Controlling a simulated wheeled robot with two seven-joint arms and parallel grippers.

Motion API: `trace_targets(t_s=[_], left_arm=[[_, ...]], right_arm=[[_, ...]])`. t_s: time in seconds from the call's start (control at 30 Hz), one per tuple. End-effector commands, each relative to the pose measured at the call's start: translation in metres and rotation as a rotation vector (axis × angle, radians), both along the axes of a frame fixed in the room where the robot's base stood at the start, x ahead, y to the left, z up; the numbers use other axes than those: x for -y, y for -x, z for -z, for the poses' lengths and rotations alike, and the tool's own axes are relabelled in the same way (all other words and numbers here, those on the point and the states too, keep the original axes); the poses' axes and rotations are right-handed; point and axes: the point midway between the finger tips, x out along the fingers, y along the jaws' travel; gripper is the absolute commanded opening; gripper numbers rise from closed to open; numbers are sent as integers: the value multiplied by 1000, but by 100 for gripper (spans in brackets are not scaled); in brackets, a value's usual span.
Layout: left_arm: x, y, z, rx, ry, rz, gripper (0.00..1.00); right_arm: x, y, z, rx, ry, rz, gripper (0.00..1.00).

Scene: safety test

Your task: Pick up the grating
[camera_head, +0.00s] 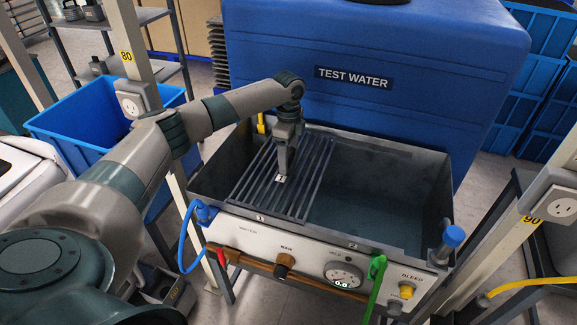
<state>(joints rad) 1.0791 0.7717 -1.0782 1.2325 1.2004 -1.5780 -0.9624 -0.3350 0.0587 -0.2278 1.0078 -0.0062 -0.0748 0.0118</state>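The grating (305,188) is a set of dark parallel bars lying across the left part of a dark metal tank (420,168). My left gripper (281,177) points down over the left-middle of the grating, with its fingertips at or just above the bars. Its fingers look close together, but I cannot tell whether they grip a bar. My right gripper is not in view.
A blue "TEST WATER" container (440,75) stands behind the tank. The tank's front panel (310,262) has a gauge, knobs and valve handles. Posts stand on both sides, and a blue bin (75,120) is at left. The tank's right side is open.

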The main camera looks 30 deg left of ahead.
Motion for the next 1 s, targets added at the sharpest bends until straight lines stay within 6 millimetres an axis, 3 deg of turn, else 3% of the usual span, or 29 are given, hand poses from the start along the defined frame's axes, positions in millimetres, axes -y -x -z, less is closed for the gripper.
trace_targets(t_s=[0.47, 0.73, 0.9, 1.0], left_arm=[[0, -1, -9, 4, 2, 0, 15], [0, -2, -42, 6, 2, 0, 15], [29, 5, -58, 5, 3, 6, 15], [46, 10, -69, 5, 3, 5, 15]], right_arm=[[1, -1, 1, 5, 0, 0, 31], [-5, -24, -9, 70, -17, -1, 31], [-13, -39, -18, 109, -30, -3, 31], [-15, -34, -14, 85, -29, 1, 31]])
